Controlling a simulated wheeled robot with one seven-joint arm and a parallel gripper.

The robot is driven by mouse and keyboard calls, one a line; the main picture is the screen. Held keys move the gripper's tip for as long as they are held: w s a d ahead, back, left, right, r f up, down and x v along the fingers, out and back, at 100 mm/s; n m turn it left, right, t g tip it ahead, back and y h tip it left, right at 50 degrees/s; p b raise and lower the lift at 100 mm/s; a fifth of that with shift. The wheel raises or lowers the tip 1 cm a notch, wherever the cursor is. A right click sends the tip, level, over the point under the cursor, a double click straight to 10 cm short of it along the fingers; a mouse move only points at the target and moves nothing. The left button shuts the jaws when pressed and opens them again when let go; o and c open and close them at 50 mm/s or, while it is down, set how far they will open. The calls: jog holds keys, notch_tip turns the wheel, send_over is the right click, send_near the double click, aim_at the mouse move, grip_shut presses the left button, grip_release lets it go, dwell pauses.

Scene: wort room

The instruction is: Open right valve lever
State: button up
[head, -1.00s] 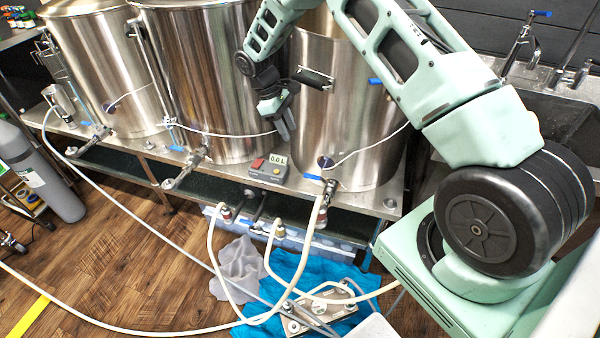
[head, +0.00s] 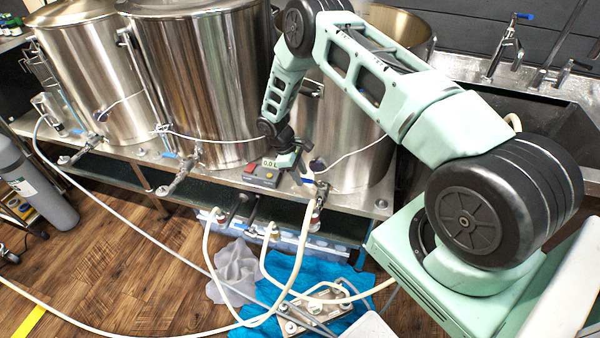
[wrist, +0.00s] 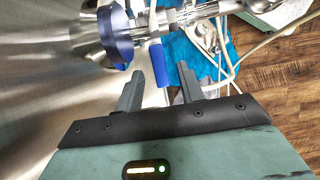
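The right valve (head: 321,190) sticks out low on the front of the right steel kettle (head: 350,130). Its blue lever (wrist: 158,65) shows in the wrist view, ahead of the gap between my fingertips. My gripper (wrist: 158,82) is open, one finger on each side of the lever's line. I cannot tell whether a finger touches it. In the head view, my gripper (head: 298,172) is low against the right kettle, just left of the valve. The fingertips partly hide the lever there.
A small control box (head: 262,173) reading 0.0 L sits on the bench just left of my gripper. A blue round fitting (wrist: 115,33) sits beside the lever. A pale hose (head: 302,235) hangs from the valve. A sink (head: 540,125) is at right.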

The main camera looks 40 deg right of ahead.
jog(key=shift+f, duration=0.15)
jog(key=shift+c, duration=0.4)
grip_shut()
